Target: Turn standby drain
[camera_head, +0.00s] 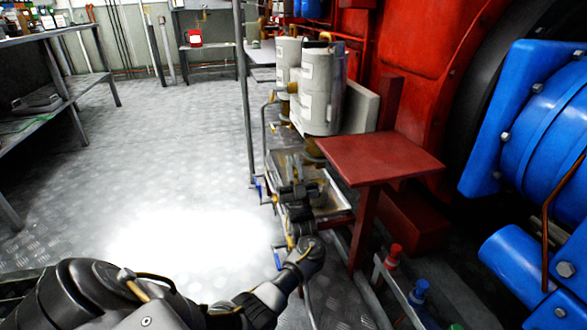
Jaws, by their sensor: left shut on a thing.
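My left arm reaches in from the bottom left, and its dark gripper (297,172) is over the shallow metal tray (330,201) below the filter canisters. The gripper is shut on a small part that its own fingers and body hide, so I cannot tell whether it is the standby drain handle. Small blue valve handles (258,190) show at the left edge of the tray, beside the gripper. Another blue handle (277,261) shows lower down, next to my wrist. My right gripper is not in view.
Two grey canisters (322,90) stand behind the tray. A red shelf plate (380,158) on a post is close on the right, with red and blue caps (393,256) below it. A thin grey post (243,80) rises at left. The floor (160,150) left is clear.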

